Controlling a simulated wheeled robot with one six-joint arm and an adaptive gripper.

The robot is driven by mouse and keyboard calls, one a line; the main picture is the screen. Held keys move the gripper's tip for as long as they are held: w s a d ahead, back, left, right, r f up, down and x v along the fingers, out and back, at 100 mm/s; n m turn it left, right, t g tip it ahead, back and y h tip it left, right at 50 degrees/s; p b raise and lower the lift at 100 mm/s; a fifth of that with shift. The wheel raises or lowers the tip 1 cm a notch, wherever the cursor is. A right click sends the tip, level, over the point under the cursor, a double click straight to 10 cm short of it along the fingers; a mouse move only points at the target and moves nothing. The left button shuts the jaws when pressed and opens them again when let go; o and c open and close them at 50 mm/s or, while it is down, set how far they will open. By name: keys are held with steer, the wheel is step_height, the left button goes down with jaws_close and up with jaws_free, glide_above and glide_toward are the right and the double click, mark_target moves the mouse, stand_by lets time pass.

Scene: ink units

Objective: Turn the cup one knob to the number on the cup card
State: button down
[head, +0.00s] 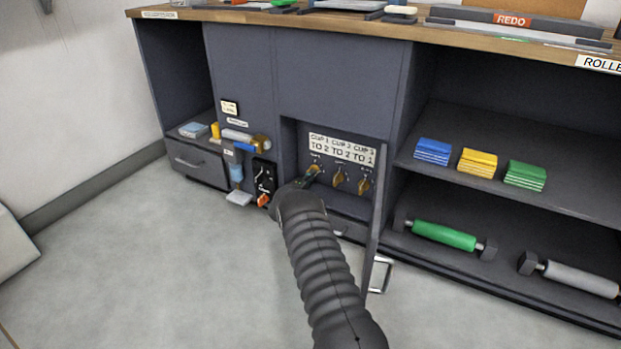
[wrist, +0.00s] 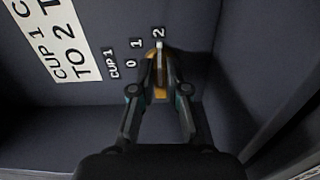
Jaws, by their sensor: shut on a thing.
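The cup card (head: 342,149) is a white label at the back of an open recess and reads CUP 1 TO 2, CUP 2 TO 2, CUP 3 TO 1. Part of it shows in the wrist view (wrist: 57,42). The yellow cup one knob (wrist: 159,62) sits below marks 0, 1 and 2, and its white pointer line points toward the 2. My gripper (wrist: 160,88) is shut on this knob, with a finger on each side of it. In the head view my gripper (head: 308,178) reaches into the recess at the leftmost knob and partly hides it.
The cup two knob (head: 338,179) and cup three knob (head: 363,185) are close on the right. An open door (head: 376,225) stands out at the recess's right side. A black panel with an orange knob (head: 263,200) is on the left. The floor in front is clear.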

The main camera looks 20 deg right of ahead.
steer(key=shift+s+d, duration=0.1)
steer(key=shift+d, duration=0.1)
steer(key=c, duration=1.2)
jaws_free()
steer(key=shift+d, duration=0.15)
steer(key=shift+o, duration=0.2)
steer(key=shift+a, duration=0.35)
steer(key=v, duration=1.1)
steer(key=shift+s+a, duration=0.25)
steer(key=shift+a, duration=0.1)
